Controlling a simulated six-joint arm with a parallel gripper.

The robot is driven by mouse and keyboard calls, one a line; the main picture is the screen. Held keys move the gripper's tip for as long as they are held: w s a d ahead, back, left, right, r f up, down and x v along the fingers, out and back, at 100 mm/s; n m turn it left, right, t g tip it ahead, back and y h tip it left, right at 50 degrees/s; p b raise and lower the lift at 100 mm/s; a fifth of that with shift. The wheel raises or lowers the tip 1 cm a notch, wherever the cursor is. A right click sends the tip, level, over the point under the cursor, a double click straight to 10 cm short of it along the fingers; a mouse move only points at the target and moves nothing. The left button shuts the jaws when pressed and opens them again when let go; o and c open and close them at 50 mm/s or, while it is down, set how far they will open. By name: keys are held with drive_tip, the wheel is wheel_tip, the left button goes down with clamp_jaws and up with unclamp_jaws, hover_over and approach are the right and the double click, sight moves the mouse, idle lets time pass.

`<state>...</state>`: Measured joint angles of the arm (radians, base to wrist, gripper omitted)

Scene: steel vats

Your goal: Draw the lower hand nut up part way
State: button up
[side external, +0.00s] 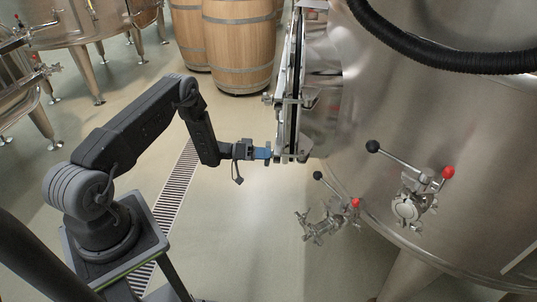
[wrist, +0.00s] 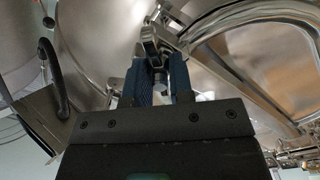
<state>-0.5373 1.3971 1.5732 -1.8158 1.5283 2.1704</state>
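The lower hand nut (wrist: 150,46) is a shiny metal fitting at the lower part of the steel vat's door, at the top centre of the wrist view. My gripper (side external: 264,153) reaches in from the left at the door's lower edge in the side external view. In the wrist view my gripper's two blue fingers (wrist: 160,76) stand on either side of the nut's metal end, with a gap between them. Whether they press on it I cannot tell. In the side external view the nut is small and partly hidden by my fingertips.
The vat door (side external: 293,70) stands edge-on above my gripper, with another metal fitting (side external: 268,99) higher up. Valves with red and black knobs (side external: 410,200) are on the vat at right. Wooden barrels (side external: 238,45) stand behind.

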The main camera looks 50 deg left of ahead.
drive_tip(key=shift+o, duration=0.2)
drive_tip(key=v, duration=0.9)
idle(0.6)
drive_tip(key=s+d+r+m+g+y, duration=0.1)
drive_tip(key=s+d+r+m+g, duration=0.1)
drive_tip(key=d+r+g, duration=0.65)
drive_tip(key=s+d+r+m+g+y, duration=0.1)
drive_tip(key=d+r+g, duration=0.2)
drive_tip(key=d+r, duration=0.95)
drive_tip(key=s+d+r+n+t+y, duration=0.1)
drive_tip(key=s+r+y, duration=0.4)
drive_tip(key=s, duration=0.5)
drive_tip(key=s+d+r+n+t+y, duration=0.1)
drive_tip(key=s+r+t+y, duration=0.2)
drive_tip(key=s+r+y, duration=0.2)
drive_tip(key=s+r, duration=0.3)
drive_tip(key=s, duration=0.2)
drive_tip(key=shift+s+r+n+y, duration=0.2)
drive_tip(key=shift+r+n+y, duration=0.2)
drive_tip(key=shift+w, duration=0.1)
